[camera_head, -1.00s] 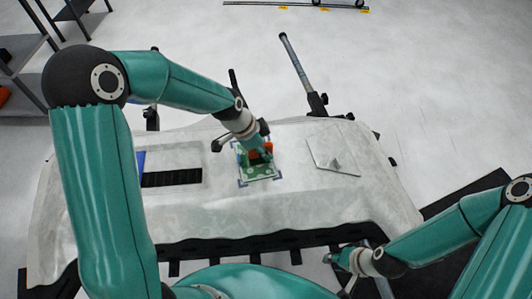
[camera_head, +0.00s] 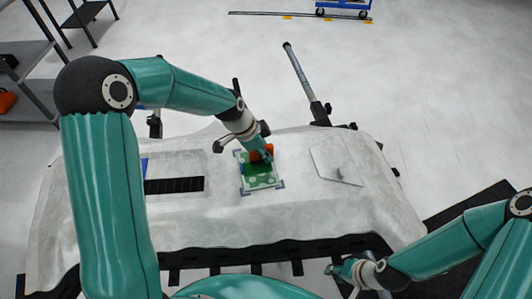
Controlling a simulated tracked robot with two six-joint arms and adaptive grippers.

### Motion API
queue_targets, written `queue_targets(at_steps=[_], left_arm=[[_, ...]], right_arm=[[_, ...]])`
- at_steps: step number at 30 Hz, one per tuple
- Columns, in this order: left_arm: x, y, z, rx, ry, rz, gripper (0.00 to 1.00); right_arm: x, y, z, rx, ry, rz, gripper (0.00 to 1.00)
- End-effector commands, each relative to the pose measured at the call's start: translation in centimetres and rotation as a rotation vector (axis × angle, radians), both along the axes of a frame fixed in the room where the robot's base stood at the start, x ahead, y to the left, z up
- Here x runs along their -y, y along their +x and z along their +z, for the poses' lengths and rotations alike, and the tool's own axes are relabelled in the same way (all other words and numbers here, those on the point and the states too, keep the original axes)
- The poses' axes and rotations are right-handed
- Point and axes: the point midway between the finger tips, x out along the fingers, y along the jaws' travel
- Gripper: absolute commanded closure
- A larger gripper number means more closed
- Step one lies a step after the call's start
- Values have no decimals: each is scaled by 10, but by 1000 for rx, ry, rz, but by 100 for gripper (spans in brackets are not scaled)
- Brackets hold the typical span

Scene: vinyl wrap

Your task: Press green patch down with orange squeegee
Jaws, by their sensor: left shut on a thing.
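The green patch (camera_head: 258,178) lies on the white-grey covered panel (camera_head: 215,222), near its middle, with bluish corner marks around it. The orange squeegee (camera_head: 262,152) is at the far part of the patch. My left gripper (camera_head: 263,155) is shut on the squeegee and reaches down over the patch from the upper left. Whether the squeegee's edge touches the patch is too small to tell. My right gripper (camera_head: 342,270) is at the lower right, off the panel's near edge. Its fingers are too small to show whether they are open.
A black slotted strip (camera_head: 174,185) lies left of the patch. A pale plate with a small raised piece (camera_head: 337,166) lies to its right. Black clamps and a grey post (camera_head: 304,78) stand along the far edge. Shelves (camera_head: 32,85) stand at upper left.

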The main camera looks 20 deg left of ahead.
Motion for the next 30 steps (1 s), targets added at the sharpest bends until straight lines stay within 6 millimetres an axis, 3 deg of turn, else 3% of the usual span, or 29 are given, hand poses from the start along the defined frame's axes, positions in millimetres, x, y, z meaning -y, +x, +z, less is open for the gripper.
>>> queue_targets(at_steps=[18,30], left_arm=[[-12,18,-1,0,1,1,100],[-13,20,-1,-1,1,0,100]], right_arm=[[0,0,-3,0,0,0,69],[0,0,-4,0,0,0,69]])
